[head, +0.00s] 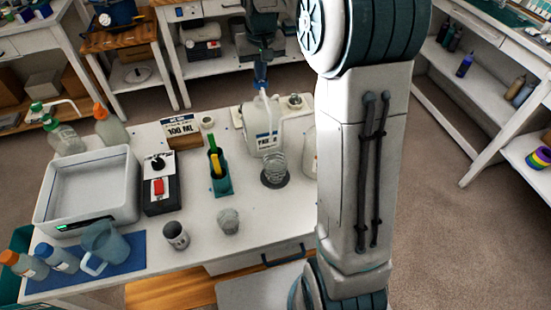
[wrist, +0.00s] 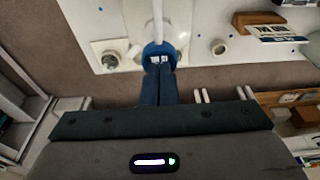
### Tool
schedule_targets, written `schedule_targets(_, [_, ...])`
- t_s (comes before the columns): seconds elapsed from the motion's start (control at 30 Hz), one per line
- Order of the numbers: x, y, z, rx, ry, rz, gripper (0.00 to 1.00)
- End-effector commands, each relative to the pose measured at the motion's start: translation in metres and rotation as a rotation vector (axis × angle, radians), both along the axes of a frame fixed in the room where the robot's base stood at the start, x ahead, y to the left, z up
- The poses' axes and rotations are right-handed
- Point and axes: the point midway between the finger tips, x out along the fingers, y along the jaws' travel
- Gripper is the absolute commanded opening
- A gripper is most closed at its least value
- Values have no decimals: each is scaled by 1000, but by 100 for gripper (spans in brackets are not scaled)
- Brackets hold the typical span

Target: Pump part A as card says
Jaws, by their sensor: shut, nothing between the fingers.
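The white part A jug (head: 263,128) stands at the back right of the table with a pump on top. The pump's round blue head (wrist: 151,49) shows in the wrist view, its white spout reaching toward the table. My gripper (head: 261,82) is shut and empty, pointing down right over the pump head; its fingertips (wrist: 160,61) overlap the head in the wrist view, and I cannot tell whether they touch. A clear cup (head: 275,165) stands below the spout on a dark round pad (head: 274,182). The card (head: 181,128) reads 100 ML.
A white tray (head: 88,190), a black box with a red switch (head: 160,190), a green holder (head: 221,182), a metal cup (head: 176,235) and a blue-grey pitcher (head: 104,243) stand on the table. My arm hides the table's right end.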

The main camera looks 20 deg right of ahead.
Motion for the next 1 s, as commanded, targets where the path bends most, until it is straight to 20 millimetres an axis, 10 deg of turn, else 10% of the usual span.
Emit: schedule_targets(1.0, [0,0,8,0,1,0,0])
